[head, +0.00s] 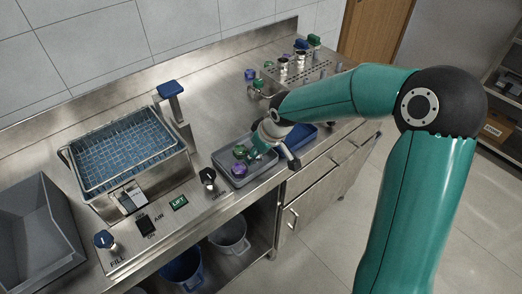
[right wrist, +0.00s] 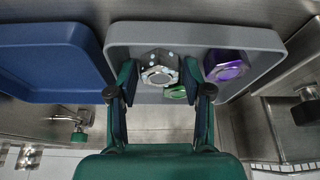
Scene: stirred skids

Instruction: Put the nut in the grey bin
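In the right wrist view a grey metal hexagonal piece, which looks like the nut (right wrist: 159,67), lies in a grey tray (right wrist: 200,35). My right gripper (right wrist: 160,80) is open, with its fingers spread either side of the metal piece; I cannot tell whether they touch it. A purple piece (right wrist: 226,65) lies right of the fingers, and a green piece (right wrist: 176,92) is partly hidden between them. In the head view my right gripper (head: 268,140) reaches down into the grey tray (head: 220,158). A large grey bin (head: 45,245) stands at the far left. My left gripper is not in view.
A blue tray (head: 305,138) adjoins the grey tray. A blue mesh basket (head: 125,145) sits in a metal tank on the counter. A rack (head: 300,68) with coloured knobs stands at the back. Buckets (head: 230,235) stand on the shelf below.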

